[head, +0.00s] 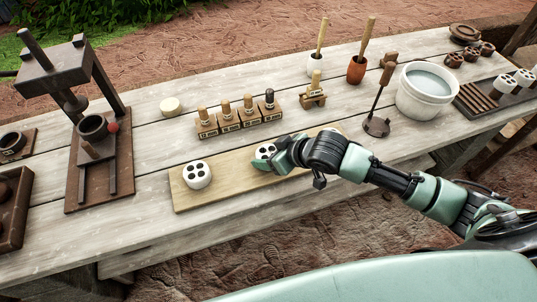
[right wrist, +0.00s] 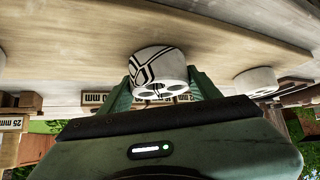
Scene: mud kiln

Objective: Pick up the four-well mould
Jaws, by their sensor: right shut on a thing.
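A white round mould (head: 265,151) with dark wells is between the fingers of my right gripper (head: 274,158), over the right part of the wooden board. In the right wrist view my right gripper (right wrist: 165,92) is shut on this mould (right wrist: 157,70), which has black line markings on its side. Its wells are partly hidden, and I cannot tell whether it touches the board. A second white mould (head: 197,175) with several dark wells stands on the board's left part; it also shows in the right wrist view (right wrist: 256,82). My left gripper is not in view.
The wooden board (head: 225,190) lies at the table's front. Behind it stand several wooden stamps (head: 227,118) in labelled blocks. A dark press (head: 95,130) is at left, a white bucket (head: 424,105) and a dark metal stand (head: 377,126) at right.

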